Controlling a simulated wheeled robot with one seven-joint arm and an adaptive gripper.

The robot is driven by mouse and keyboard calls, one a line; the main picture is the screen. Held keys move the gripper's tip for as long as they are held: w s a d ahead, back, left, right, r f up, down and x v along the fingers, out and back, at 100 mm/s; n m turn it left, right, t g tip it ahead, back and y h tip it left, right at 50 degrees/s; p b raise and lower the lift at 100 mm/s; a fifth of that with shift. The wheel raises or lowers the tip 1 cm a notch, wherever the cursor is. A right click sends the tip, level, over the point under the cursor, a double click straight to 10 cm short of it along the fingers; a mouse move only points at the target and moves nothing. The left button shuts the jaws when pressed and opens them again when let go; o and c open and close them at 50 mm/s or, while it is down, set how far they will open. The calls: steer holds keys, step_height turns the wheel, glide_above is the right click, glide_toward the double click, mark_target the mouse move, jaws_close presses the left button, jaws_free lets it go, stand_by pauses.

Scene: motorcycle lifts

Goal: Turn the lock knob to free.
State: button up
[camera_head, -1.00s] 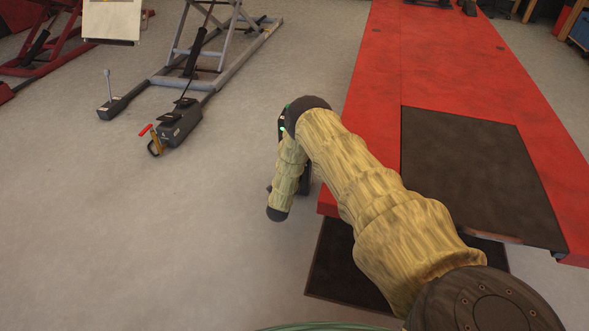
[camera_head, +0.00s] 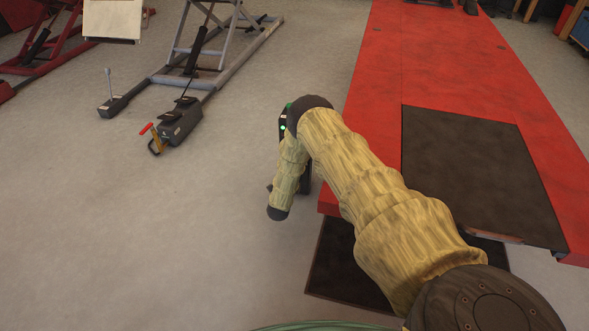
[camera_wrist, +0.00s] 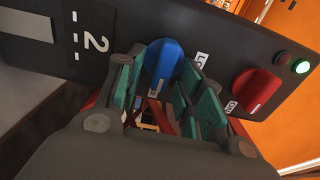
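The lock knob is a blue rotary knob (camera_wrist: 163,60) on a dark control panel (camera_wrist: 225,42) in the wrist view. Its lower end carries a light mark, and a partly hidden white label starting "LO" is at its right. My gripper (camera_wrist: 160,75) has its teal-padded fingers on both sides of the blue knob, close against its edges. I cannot tell whether both pads touch it. The right finger covers part of the label. In the head view my arm (camera_head: 370,190) hides the gripper and the knob.
A red knob (camera_wrist: 256,90) with a partly hidden label sits right of the blue one, beside a lit green lamp (camera_wrist: 301,67) and a dark red lamp (camera_wrist: 281,58).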

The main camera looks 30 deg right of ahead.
steer(key=v, duration=1.2)
stand_by(0.3)
